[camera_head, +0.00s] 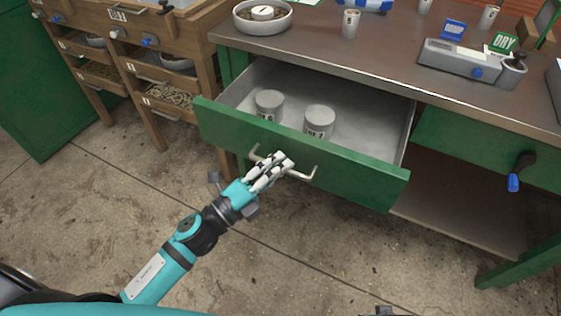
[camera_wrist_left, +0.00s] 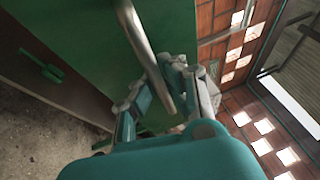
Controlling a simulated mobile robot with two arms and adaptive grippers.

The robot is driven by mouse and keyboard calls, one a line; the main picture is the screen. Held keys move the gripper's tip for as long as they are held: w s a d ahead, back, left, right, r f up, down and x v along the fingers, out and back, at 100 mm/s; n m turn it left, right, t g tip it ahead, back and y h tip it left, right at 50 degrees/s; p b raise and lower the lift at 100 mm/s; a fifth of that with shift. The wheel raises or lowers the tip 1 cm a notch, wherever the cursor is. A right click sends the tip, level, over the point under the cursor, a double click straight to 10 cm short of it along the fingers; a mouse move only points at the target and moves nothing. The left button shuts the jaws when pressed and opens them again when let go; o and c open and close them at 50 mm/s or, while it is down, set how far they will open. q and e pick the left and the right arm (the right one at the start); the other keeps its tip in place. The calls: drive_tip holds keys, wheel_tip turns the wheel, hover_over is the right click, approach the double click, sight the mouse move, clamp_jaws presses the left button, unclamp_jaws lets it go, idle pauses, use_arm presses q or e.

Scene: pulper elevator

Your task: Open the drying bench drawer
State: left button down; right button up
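The green drying bench drawer (camera_head: 300,155) is pulled well out from under the bench top in the head view. Two grey labelled cans (camera_head: 319,121) stand inside it. My left gripper (camera_head: 280,165) is at the drawer's bent metal handle (camera_head: 304,175), its fingers around the bar. In the left wrist view the handle bar (camera_wrist_left: 150,55) runs between the fingers of my left gripper (camera_wrist_left: 170,92), in front of the green drawer front (camera_wrist_left: 80,40). The fingers look closed on the bar. My right gripper is not in view.
The bench top (camera_head: 380,60) carries a white bowl (camera_head: 263,16), cups and a scale (camera_head: 460,58). A wooden rack (camera_head: 150,60) stands at the left. A crank with a blue grip (camera_head: 515,180) sticks out at the right. The concrete floor (camera_head: 330,250) before the drawer is clear.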

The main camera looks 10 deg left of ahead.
use_arm(q)
drive_tip(key=shift+f, duration=0.2)
drive_tip(key=c, duration=1.4)
unclamp_jaws()
drive_tip(key=shift+r, duration=0.1)
drive_tip(key=shift+a, duration=0.1)
drive_tip(key=v, duration=1.2)
